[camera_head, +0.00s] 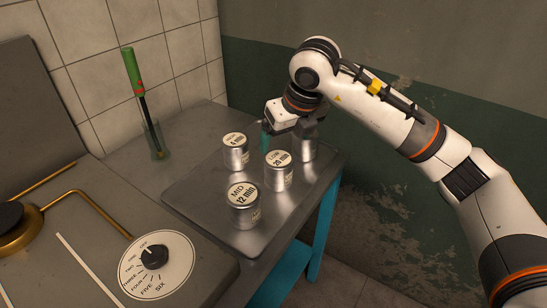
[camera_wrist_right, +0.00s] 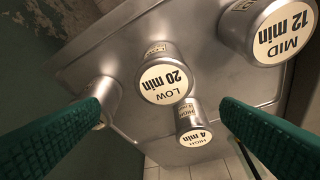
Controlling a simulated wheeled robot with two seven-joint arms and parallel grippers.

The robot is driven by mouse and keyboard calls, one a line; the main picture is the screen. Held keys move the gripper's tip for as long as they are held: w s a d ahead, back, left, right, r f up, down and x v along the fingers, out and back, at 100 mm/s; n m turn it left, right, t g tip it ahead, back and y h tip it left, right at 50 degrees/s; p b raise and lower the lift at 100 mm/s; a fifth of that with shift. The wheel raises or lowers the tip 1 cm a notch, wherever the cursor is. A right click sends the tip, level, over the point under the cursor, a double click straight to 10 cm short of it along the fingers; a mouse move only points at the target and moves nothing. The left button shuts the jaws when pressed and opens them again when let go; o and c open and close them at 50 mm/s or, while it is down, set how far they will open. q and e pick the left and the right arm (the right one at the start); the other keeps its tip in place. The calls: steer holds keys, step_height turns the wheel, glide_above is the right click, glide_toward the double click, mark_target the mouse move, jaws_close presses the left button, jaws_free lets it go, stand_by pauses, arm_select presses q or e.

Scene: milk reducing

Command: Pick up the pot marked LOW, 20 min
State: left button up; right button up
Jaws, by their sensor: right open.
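The pot marked LOW, 20 min (camera_head: 278,172) is a small metal can with a cream lid label, standing upright on a metal tray. In the right wrist view the LOW pot (camera_wrist_right: 166,82) shows ahead between the two green fingers. My right gripper (camera_head: 285,132) is open and empty, behind and above the LOW pot in the head view. In the right wrist view the fingers of the right gripper (camera_wrist_right: 162,106) are apart, with no pot held. My left gripper is not in view.
The MID, 12 min pot (camera_head: 243,208) stands in front, the HIGH, 4 min pot (camera_head: 235,152) to the left. Another pot (camera_head: 305,150) stands under the right gripper, its label hidden. The metal tray (camera_head: 195,190) has bare room at left. A stove dial (camera_head: 155,262) lies front left.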

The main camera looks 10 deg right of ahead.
mark_target(279, 159)
steer(key=x, duration=0.2)
steer(key=s+x, duration=0.1)
steer(key=x, duration=0.2)
steer(key=shift+a+f, duration=0.1)
steer(key=shift+f, duration=0.05)
steer(key=shift+x, duration=2.95)
steer(key=c, duration=1.2)
